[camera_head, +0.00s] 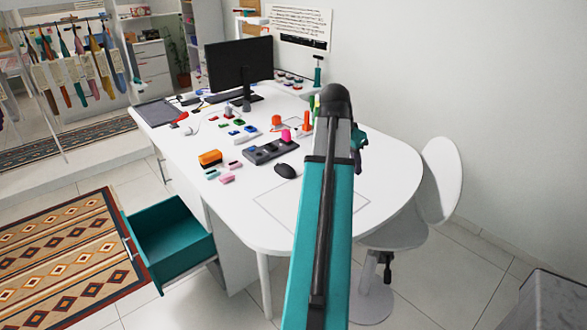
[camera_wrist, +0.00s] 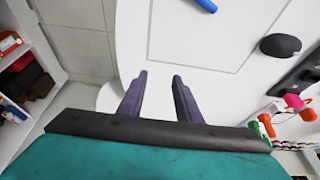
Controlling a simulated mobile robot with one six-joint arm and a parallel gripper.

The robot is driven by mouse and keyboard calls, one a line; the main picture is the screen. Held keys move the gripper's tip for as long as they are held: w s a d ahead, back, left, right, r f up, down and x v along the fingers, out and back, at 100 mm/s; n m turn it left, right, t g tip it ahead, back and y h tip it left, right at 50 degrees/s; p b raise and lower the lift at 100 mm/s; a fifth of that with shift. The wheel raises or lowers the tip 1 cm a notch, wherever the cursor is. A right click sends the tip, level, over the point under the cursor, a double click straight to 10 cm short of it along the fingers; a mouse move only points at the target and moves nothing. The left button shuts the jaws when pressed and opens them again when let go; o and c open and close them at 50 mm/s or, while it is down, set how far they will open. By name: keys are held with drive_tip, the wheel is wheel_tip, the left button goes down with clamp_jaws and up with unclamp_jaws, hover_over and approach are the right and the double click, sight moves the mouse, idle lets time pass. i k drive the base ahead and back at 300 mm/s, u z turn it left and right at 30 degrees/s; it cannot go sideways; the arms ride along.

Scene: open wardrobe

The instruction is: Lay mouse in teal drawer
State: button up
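The black mouse (camera_head: 285,171) lies on the white desk, just in front of a dark grey organizer. It also shows at the upper right of the wrist view (camera_wrist: 280,46). The teal drawer (camera_head: 172,240) is pulled out at the lower left, below the desk's left side, and its visible inside looks empty. My gripper (camera_wrist: 161,76) is open over the desk's edge, with nothing between its two purple fingers. The mouse is apart from it, off to the right in the wrist view. In the head view my arm hides most of the gripper.
The white desk (camera_head: 385,185) holds a monitor (camera_head: 238,64), the organizer (camera_head: 270,151), an orange block (camera_head: 210,158) and several small coloured items. A white chair (camera_head: 440,180) stands at the right. A patterned rug (camera_head: 70,255) lies left of the drawer.

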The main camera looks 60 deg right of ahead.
sight(166, 253)
drive_tip(key=u, duration=0.05)
drive_tip(key=i, duration=1)
drive_tip(key=z, duration=0.05)
